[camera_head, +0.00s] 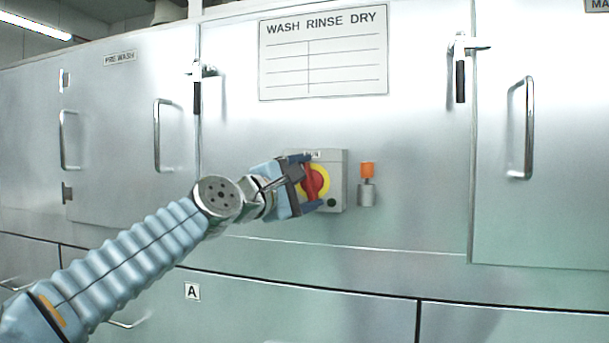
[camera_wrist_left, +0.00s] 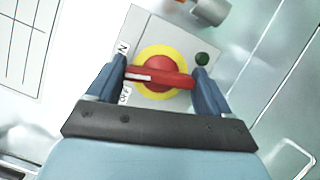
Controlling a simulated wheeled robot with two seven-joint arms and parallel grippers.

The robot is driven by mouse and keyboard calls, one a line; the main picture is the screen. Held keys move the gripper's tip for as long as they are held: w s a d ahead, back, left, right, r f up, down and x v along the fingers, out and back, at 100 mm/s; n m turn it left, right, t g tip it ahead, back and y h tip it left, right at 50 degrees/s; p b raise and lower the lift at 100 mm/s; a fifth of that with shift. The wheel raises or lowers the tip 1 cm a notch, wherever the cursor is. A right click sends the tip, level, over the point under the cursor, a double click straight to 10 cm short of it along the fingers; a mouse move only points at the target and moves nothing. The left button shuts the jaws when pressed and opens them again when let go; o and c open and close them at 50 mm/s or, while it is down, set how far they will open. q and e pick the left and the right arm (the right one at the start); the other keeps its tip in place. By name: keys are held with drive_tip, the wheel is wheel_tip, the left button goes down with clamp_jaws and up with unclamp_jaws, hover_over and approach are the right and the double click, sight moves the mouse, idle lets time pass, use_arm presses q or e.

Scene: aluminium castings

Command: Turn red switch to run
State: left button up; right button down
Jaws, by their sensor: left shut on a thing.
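The red switch (camera_head: 314,182) has a bar handle on a round yellow plate, on a grey box (camera_head: 337,165) fixed to the steel front. My left gripper (camera_head: 307,183) reaches it from the left and is shut on the red handle. In the left wrist view the red handle (camera_wrist_left: 160,76) lies between the two blue fingers, one at each end. Its white mark is at the left end, between a partly hidden label ending in N (camera_wrist_left: 123,48) and an OFF label (camera_wrist_left: 125,96). In the head view the handle stands nearly upright. My right gripper is not in view.
A dark green button (camera_wrist_left: 202,59) sits on the box near one finger. An orange-topped cylinder (camera_head: 367,181) sticks out just right of the box. Door handles (camera_head: 521,128) and latches (camera_head: 460,70) stand out from the panels. The panel below the box is clear.

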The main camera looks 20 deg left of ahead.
use_arm(q)
drive_tip(key=shift+r+m+g+p, duration=0.1)
drive_tip(key=shift+m+g+p, duration=0.5)
drive_tip(key=shift+m+p, duration=0.85)
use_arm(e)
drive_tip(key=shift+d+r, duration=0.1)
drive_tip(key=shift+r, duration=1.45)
use_arm(q)
drive_tip(key=o, duration=0.9)
drive_tip(key=shift+o, duration=0.2)
drive_tip(key=b+v, duration=0.2)
drive_tip(key=v, duration=1.1)
drive_tip(key=shift+s+b, duration=0.35)
drive_tip(key=shift+s, duration=0.1)
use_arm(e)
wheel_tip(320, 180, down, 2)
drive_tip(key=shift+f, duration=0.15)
use_arm(q)
drive_tip(key=shift+w+y, duration=0.1)
drive_tip(key=shift+y, duration=0.2)
